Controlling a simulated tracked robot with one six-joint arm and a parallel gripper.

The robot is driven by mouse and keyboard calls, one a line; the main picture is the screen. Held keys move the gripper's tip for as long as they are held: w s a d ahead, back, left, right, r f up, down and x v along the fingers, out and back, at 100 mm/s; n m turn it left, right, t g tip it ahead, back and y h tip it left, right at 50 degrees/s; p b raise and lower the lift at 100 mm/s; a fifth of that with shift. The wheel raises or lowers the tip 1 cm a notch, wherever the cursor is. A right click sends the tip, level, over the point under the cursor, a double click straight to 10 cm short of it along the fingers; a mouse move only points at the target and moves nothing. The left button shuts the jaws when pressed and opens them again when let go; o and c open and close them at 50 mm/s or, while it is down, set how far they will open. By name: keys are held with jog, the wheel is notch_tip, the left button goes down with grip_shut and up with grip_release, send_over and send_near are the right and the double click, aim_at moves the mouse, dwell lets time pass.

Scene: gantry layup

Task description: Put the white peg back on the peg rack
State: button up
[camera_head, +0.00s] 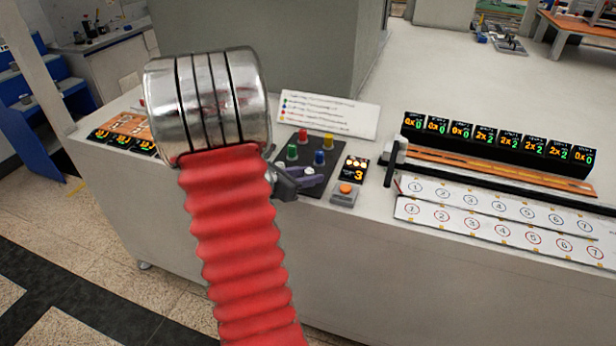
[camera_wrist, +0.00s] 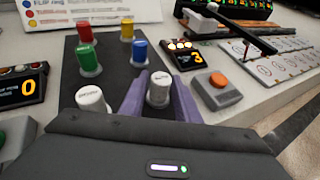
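My gripper (camera_wrist: 159,92) has two purple fingers, close against both sides of a white peg (camera_wrist: 158,88) with no clear gap. This peg is upright at the front right of the dark peg rack (camera_wrist: 112,62). Whether its foot is fully down on the rack is hidden. A second white peg (camera_wrist: 90,97) stands in the front left place. In the head view, my gripper (camera_head: 306,180) is at the rack's front edge, and the pinched peg's top shows between the fingers.
Red (camera_wrist: 84,32), yellow (camera_wrist: 127,29), green (camera_wrist: 88,58) and blue (camera_wrist: 139,52) pegs stand behind on the rack. A box with an orange button (camera_head: 345,190) and a display (camera_head: 355,170) sit just right. A sign (camera_head: 330,112) lies behind. Numbered strips (camera_head: 500,230) lie farther right.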

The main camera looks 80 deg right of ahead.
jog(key=shift+o, duration=1.1)
jog(key=shift+w+r, duration=0.1)
jog(key=shift+r, duration=0.05)
jog(key=v, duration=1.2)
jog(key=shift+a, duration=0.1)
